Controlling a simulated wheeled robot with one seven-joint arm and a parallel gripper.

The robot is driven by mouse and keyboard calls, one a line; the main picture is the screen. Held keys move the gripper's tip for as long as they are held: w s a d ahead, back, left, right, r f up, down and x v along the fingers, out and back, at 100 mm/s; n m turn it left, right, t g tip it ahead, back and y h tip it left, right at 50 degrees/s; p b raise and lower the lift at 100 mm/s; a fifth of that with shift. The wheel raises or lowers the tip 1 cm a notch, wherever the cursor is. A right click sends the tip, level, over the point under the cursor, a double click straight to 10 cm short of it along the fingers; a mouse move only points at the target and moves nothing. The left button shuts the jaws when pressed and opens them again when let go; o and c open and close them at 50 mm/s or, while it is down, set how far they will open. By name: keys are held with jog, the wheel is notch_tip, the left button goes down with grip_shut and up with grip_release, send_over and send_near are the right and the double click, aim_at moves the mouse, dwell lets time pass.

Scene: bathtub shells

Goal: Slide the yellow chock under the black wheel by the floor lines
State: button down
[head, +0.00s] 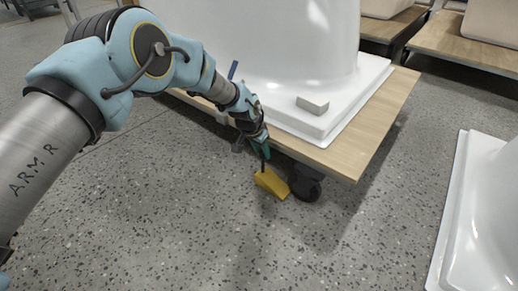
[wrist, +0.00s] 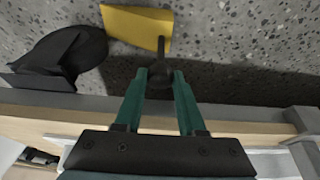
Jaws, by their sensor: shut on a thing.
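The yellow chock (head: 271,183) is on or just above the floor, just left of the black wheel (head: 307,184) under the corner of a wooden dolly (head: 375,125). I cannot tell whether chock and wheel touch. My gripper (head: 264,150) is above the chock, beside the dolly edge, shut on its dark upright handle. In the wrist view, the green fingertips (wrist: 161,78) close around the handle's dark end. There the chock (wrist: 137,25) lies beyond the fingertips, with the wheel (wrist: 72,52) close by at left. The wheel's far side is hidden.
A white tub shell (head: 290,45) stands on the dolly, with a small grey block (head: 312,105) on its rim. Another white shell (head: 480,220) is at right. More loaded dollies (head: 465,45) stand at back right. The speckled floor in front is clear.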

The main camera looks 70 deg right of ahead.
jog(key=shift+s+a+p, duration=0.2)
jog(key=shift+s, duration=0.35)
jog(key=shift+s+a+p, duration=0.15)
jog(key=shift+s+a, duration=0.05)
jog(key=shift+s, duration=0.3)
jog(key=shift+f, duration=0.1)
jog(key=shift+c, duration=2.1)
grip_release()
jog(key=p+v, duration=0.5)
jog(key=v, duration=0.5)
jog(key=shift+r, duration=0.3)
jog(key=shift+w+a, duration=0.1)
jog(key=shift+a, duration=0.05)
